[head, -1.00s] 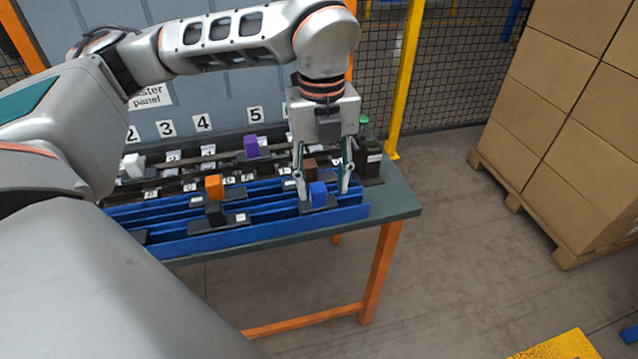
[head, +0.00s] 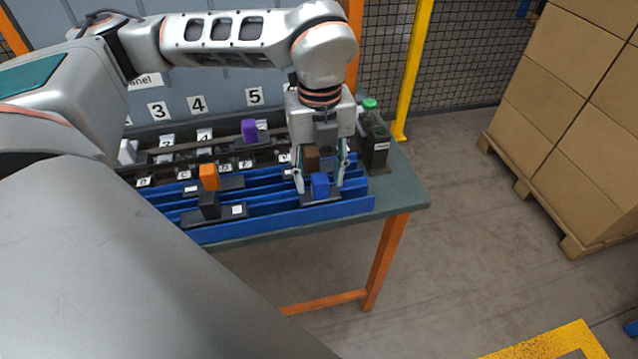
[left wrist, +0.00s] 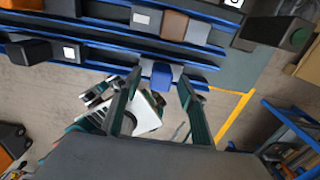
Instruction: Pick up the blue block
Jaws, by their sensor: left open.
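The blue block (head: 320,185) stands on a dark base in the front slot of the blue rack (head: 280,222), at its right end. It also shows in the left wrist view (left wrist: 161,77), centred just beyond the fingertips. My left gripper (head: 320,178) points down over it, open, with one finger on each side of the block in the head view. In the left wrist view the open fingers (left wrist: 159,86) flank the block, with gaps on both sides. I cannot tell how far down the fingertips reach. My right gripper is not in view.
A brown block (head: 311,157) stands close behind the blue one. An orange block (head: 209,177) and a black block (head: 209,206) stand farther left, with a purple block (head: 249,130) behind. A green-topped dark container (head: 376,140) stands right of the rack.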

